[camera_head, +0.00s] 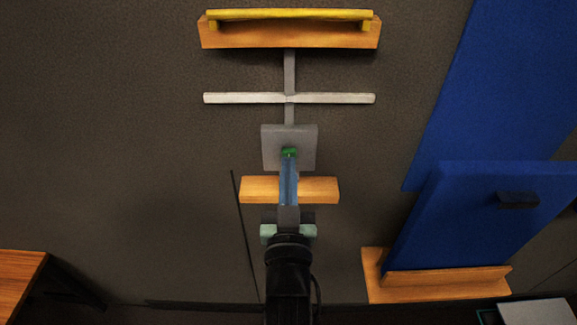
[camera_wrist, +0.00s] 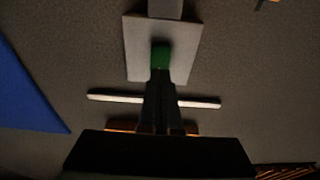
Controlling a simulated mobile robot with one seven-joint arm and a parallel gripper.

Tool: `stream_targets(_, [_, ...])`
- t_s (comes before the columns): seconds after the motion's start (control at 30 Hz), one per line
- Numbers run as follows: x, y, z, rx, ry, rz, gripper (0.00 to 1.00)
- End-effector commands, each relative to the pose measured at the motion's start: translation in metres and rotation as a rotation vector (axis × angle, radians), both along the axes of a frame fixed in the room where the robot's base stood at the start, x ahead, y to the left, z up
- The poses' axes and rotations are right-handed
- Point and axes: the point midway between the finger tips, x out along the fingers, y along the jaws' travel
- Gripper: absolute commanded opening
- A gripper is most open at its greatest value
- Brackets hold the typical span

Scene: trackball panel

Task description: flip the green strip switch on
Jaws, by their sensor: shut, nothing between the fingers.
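The green strip switch (camera_head: 289,151) is a small green piece on a square grey plate (camera_head: 270,140). In the wrist view the green switch (camera_wrist: 161,52) stands out on the pale plate (camera_wrist: 137,50), just beyond my fingertips. My gripper (camera_head: 289,160) is shut and empty, its narrow fingers lined up with the switch. In the wrist view my gripper (camera_wrist: 160,74) covers the switch's near edge. The tips meet the green in both views, but I cannot tell whether they touch it. The switch's on or off position cannot be read.
Beyond the plate are a white crossbar (camera_head: 235,98) and a wooden shelf (camera_head: 289,36) with a yellow bar (camera_head: 289,15). A wooden block (camera_head: 258,189) lies behind my fingers. Blue panels (camera_head: 480,210) stand right. A wooden table edge (camera_head: 20,275) is lower left.

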Motion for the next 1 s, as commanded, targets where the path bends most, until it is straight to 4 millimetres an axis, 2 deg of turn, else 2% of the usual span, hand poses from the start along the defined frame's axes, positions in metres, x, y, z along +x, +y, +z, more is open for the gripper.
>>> stream_targets(0.13, [0.0063,-0.0002,0.0013,0.0,0.0,0.0,0.0])
stream_targets(0.47, [0.0068,-0.0002,0.0014,0.0,0.001,0.0,0.0])
stream_targets(0.67, [0.0103,-0.0001,0.0102,0.0,0.044,0.0,0.0])
stream_targets(0.73, [0.0104,-0.0001,0.0033,0.0,0.05,0.0,0.0])
stream_targets(1.0, [0.0106,-0.0001,0.0041,0.0,0.048,0.0,0.0])
